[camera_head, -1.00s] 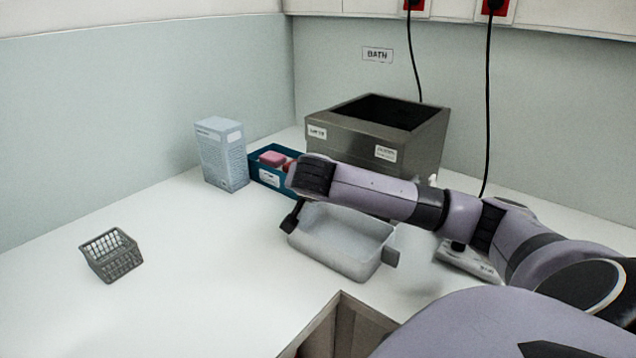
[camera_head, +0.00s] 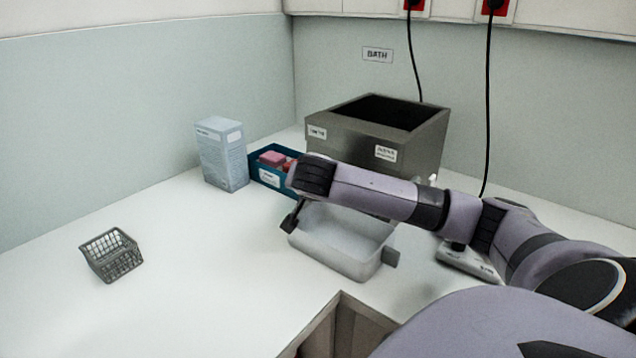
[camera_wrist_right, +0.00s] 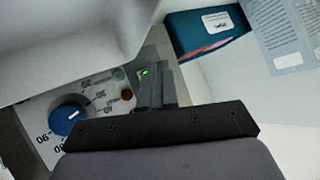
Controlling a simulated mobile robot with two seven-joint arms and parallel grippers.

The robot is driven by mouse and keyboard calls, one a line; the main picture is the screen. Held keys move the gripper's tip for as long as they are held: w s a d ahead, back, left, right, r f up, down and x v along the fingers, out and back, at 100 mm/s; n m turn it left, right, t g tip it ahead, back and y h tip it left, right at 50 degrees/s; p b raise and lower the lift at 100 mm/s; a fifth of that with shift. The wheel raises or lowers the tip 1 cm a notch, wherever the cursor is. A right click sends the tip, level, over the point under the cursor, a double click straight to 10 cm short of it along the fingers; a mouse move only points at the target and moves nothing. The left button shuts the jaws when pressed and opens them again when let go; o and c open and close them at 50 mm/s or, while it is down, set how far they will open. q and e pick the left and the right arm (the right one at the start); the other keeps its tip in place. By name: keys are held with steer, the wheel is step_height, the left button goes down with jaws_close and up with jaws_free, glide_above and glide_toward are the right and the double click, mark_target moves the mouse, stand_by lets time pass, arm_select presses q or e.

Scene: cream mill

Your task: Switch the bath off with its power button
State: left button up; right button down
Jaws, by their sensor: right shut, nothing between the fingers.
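The bath (camera_head: 322,152) is a dark grey box with an open top, in the back corner below a "BATH" sign. The fingers hide part of the panel. In the head view my right arm hides the bath's lower front.
A pale tray (camera_head: 345,263) stands below my right forearm. A teal box (camera_head: 268,179) with pink items and a pale blue carton (camera_head: 222,155) stand left of the bath. A grey basket (camera_head: 112,255) sits at left. A scale-like device (camera_head: 468,262) lies at right.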

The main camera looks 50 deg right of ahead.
steer(key=shift+d, duration=0.4)
steer(key=shift+a, duration=0.1)
steer(key=shift+a+p, duration=0.3)
steer(key=a+p, duration=0.2)
steer(key=a, duration=0.4)
steer(key=shift+s+r+p, duration=0.3)
steer(key=shift+r+p, duration=0.1)
steer(key=shift+r, duration=0.05)
stand_by(0.6)
